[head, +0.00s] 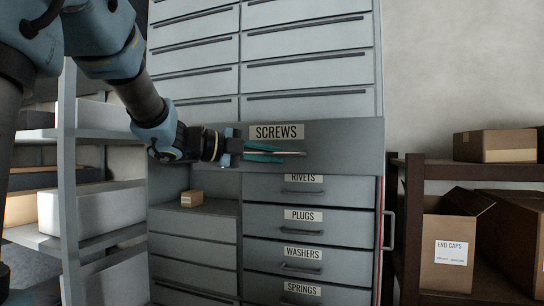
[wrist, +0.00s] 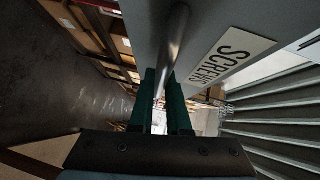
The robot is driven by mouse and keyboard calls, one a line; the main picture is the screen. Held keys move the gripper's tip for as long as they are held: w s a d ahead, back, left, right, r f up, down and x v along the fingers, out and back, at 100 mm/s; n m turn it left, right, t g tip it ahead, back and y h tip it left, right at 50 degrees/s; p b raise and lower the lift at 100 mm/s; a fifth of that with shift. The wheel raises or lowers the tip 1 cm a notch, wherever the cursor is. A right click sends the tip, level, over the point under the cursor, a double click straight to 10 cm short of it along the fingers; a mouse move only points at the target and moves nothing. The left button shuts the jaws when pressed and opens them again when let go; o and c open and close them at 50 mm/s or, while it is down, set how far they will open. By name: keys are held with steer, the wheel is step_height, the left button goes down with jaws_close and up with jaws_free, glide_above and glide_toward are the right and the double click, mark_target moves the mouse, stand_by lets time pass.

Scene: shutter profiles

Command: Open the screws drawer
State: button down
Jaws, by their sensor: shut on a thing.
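The screws drawer (head: 345,145) has a grey front with a white SCREWS label and a horizontal metal bar handle (head: 297,153). Its front stands out from the cabinet, looks larger than the fronts around it and overlaps the top of the RIVETS label, so the drawer is at least partly open. My gripper (head: 272,152) reaches in from the left with its teal fingers shut on the handle. In the wrist view my gripper (wrist: 163,98) has the bar handle (wrist: 174,45) between its fingers, beside the drawer front (wrist: 205,25). The drawer's inside is hidden in the head view.
Below are the shut rivets (head: 335,190), plugs (head: 340,226), washers (head: 340,262) and springs (head: 345,295) drawers. A small box (head: 192,199) sits on a ledge at left. Shelving (head: 68,150) stands left; a brown rack (head: 412,220) with cartons stands right.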

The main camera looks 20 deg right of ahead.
steer(key=c, duration=0.9)
jaws_free()
steer(key=shift+w+a, duration=0.1)
steer(key=shift+a, duration=0.05)
steer(key=a+r+b, duration=0.1)
steer(key=a, duration=0.9)
steer(key=shift+a+r, duration=0.2)
steer(key=shift+a, duration=0.05)
